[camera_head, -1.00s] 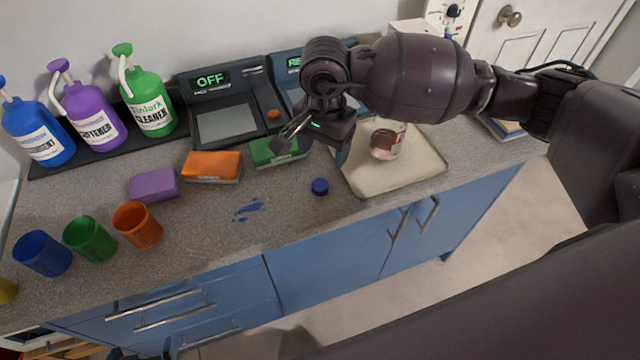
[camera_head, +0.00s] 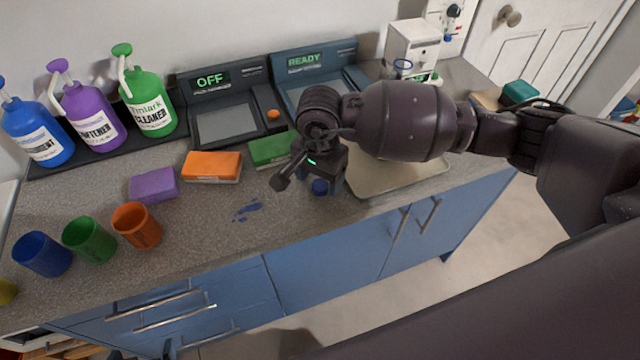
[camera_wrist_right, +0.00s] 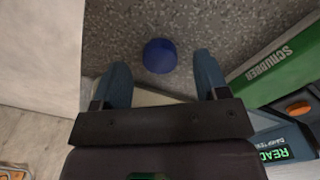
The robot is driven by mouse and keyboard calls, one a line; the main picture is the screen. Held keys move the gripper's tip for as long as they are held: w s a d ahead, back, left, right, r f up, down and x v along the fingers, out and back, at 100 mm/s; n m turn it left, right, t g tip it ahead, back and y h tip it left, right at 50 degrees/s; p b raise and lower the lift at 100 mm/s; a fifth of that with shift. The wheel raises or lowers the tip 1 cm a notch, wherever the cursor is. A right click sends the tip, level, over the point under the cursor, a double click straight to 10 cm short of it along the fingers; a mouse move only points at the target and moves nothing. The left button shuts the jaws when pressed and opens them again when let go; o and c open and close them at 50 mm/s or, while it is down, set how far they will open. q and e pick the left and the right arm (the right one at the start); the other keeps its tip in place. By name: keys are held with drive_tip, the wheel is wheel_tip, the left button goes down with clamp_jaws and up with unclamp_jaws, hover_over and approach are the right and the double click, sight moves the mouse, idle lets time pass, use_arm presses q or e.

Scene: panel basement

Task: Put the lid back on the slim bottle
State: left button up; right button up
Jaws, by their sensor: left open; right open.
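A small round blue lid (camera_head: 320,187) lies on the grey speckled counter near its front edge. My right gripper (camera_head: 306,183) is just above the lid, open and empty, pointing down. In the right wrist view the lid (camera_wrist_right: 159,55) shows just beyond and between the two open fingertips (camera_wrist_right: 162,72). No slim bottle can be made out now; my right arm covers much of the cream tray (camera_head: 378,187), where a jar-like container stood earlier. My left gripper is not in view.
A green scrubber box (camera_head: 268,150), an orange box (camera_head: 212,166) and a purple sponge (camera_head: 153,186) lie left of my gripper. Several spray bottles and cups stand farther left. A machine reading READY (camera_head: 304,62) stands behind. Blue splotches (camera_head: 246,211) mark the counter.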

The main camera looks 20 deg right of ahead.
drive_tip(key=shift+f, duration=0.85)
drive_tip(key=c, duration=1)
